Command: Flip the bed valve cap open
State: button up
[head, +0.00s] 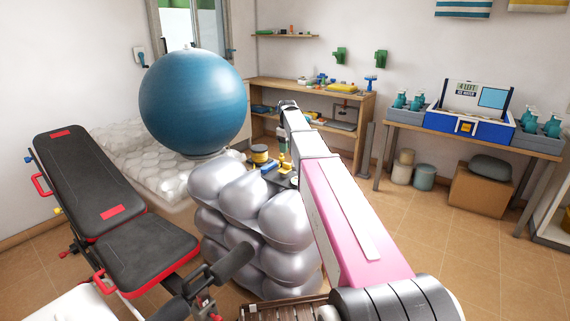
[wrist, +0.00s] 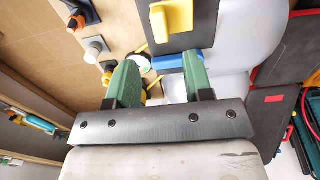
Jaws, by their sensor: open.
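The silver, lumpy inflated bed (head: 250,222) stands in the middle of the head view. On its top are a yellow-and-black round piece (head: 260,155), a small blue piece (head: 270,168) and a dark plate, partly hidden by my arm. I cannot tell which one is the valve cap. In the wrist view, a dark plate (wrist: 195,35) with a yellow lever (wrist: 172,18) and a blue bar (wrist: 180,60) lies just beyond my fingertips. My gripper (wrist: 161,62) has green fingers, spread apart, with nothing held between them. It also shows small in the head view (head: 283,148).
A blue exercise ball (head: 194,103) rests on a white bubbly mattress (head: 125,158) at left. A black-and-red weight bench (head: 145,250) stands at front left. A wooden shelf (head: 361,120) is behind; a table (head: 543,152) with a blue case (head: 470,126) is right.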

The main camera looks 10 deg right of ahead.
aim_at(287, 163)
notch_tip(287, 163, down, 8)
jog(key=shift+f, duration=0.25)
grip_shut()
